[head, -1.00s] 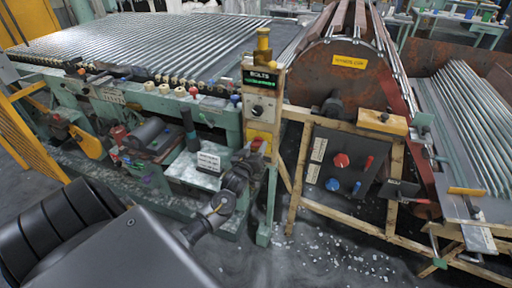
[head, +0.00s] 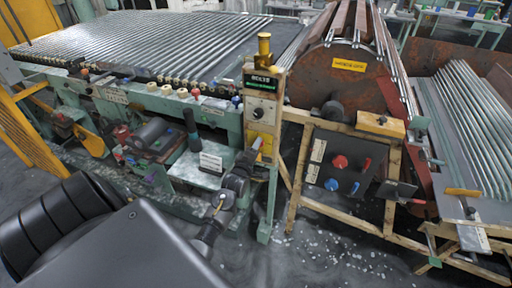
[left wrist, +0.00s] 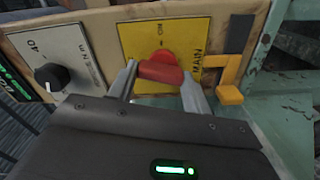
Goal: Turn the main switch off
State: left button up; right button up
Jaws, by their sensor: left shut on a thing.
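The main switch is a red rotary knob (left wrist: 163,58) on a yellow plate (left wrist: 138,40) lettered MAIN, seen close in the left wrist view. Its red handle bar (left wrist: 160,73) lies crosswise between the two fingers of my left gripper (left wrist: 161,76). The gripper is shut on this handle, one finger at each end. In the head view my left gripper (head: 257,147) is at the yellow plate (head: 267,142) on the wooden post, and it hides most of the switch. My right gripper is not in view.
A black dial (left wrist: 51,77) on a grey plate is left of the switch in the wrist view. A yellow bracket (left wrist: 230,93) is close on its right. In the head view, a dark panel with red (head: 340,162) and blue (head: 331,184) knobs stands right of the post.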

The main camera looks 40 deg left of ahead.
pick_arm(q)
jog(key=shift+n+p, duration=0.5)
jog(key=shift+n, duration=1.1)
jog(key=o, duration=1)
jog(key=shift+s, duration=0.1)
jog(key=b+v, duration=0.1)
jog(key=v, duration=0.9)
jog(key=shift+s+d, duration=0.1)
jog(key=shift+s, duration=0.2)
